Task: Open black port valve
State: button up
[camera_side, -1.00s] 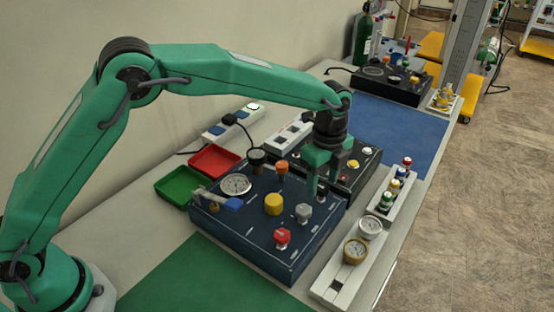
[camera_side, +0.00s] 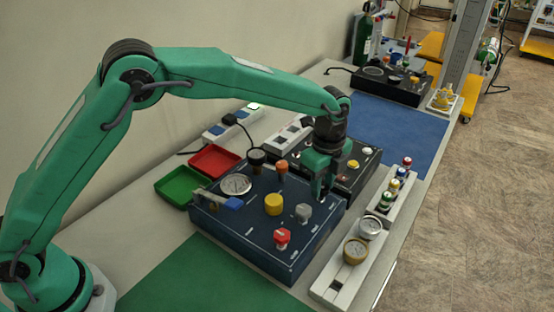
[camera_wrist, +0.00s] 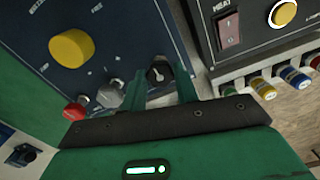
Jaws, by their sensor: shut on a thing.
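The black port valve is a small dark knob (camera_wrist: 160,71) near the edge of the blue panel (camera_side: 262,232). In the wrist view it sits between the fingers of my gripper (camera_wrist: 161,88). In the side view my gripper (camera_side: 322,191) reaches down over the panel's right back corner, and its fingers largely hide the knob. The gripper is shut on the valve knob. How far the knob is turned is hard to tell.
A grey knob (camera_side: 303,212) stands close to my fingers, with a red knob (camera_side: 282,237) and a yellow knob (camera_side: 273,204) beyond. A dark box (camera_side: 352,178) adjoins the panel's back. A rack with gauges (camera_side: 355,250) lies to the right.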

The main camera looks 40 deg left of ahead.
jog(key=shift+n, duration=0.3)
jog(key=n, duration=1.1)
jog(key=shift+n, duration=0.3)
jog(key=n, duration=1.1)
jog(key=shift+n, duration=0.3)
jog(key=o, duration=1)
jog(key=shift+r, duration=0.1)
